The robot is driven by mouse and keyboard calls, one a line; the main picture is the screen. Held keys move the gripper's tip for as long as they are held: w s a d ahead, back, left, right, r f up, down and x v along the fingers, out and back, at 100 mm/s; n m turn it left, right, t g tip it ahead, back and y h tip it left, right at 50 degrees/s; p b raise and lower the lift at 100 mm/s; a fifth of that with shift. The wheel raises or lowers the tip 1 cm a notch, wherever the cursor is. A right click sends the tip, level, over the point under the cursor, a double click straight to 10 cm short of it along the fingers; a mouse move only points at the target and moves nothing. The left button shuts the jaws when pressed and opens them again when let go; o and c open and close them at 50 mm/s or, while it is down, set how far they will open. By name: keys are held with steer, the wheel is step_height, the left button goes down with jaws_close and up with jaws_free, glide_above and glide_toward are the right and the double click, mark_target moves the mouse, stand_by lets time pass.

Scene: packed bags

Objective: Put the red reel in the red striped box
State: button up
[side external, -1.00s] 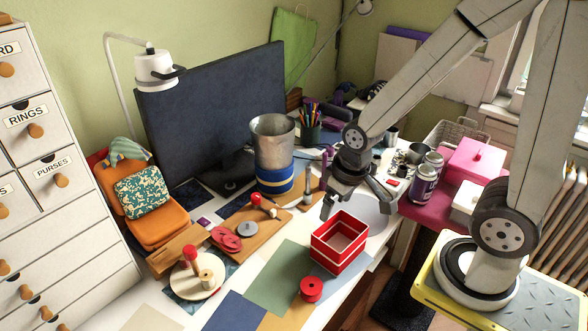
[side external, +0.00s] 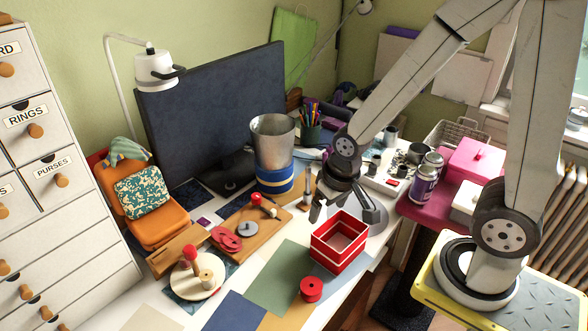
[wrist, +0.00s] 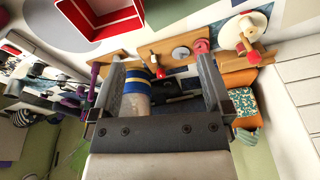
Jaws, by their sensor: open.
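The red reel (side external: 311,289) stands on the tabletop near the front edge, just in front of the red striped box. The red striped box (side external: 332,258), red with white bands, is open at the top and looks empty inside. It also shows at the top of the wrist view (wrist: 139,8). My gripper (side external: 346,208) is open and empty, behind and above the box, apart from the reel. In the wrist view its two fingers (wrist: 160,66) are spread wide with nothing between them. The reel is not visible in the wrist view.
A wooden board (side external: 272,233) with small parts and red discs (side external: 227,239) lie left of the box. A round wooden piece with a red knob (side external: 190,253) is farther left. A metal bucket (side external: 272,148) stands behind. A green mat (side external: 279,276) lies beside the reel.

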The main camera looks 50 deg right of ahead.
step_height(320, 180, down, 7)
steer(key=w+a+m+g, duration=0.1)
steer(key=a+m, duration=0.1)
steer(key=m, duration=0.5)
steer(key=m+g, duration=0.1)
steer(key=m, duration=0.8)
glide_above(312, 286)
step_height(312, 286, down, 9)
steer(key=shift+s+a+f, duration=0.2)
steer(key=shift+s+a, duration=0.05)
steer(key=shift+a, duration=0.1)
steer(key=shift+f, duration=0.1)
steer(key=shift+f, duration=1.2)
steer(key=shift+w+d+f, duration=0.1)
steer(key=shift+w+f, duration=0.05)
steer(key=shift+f, duration=2.45)
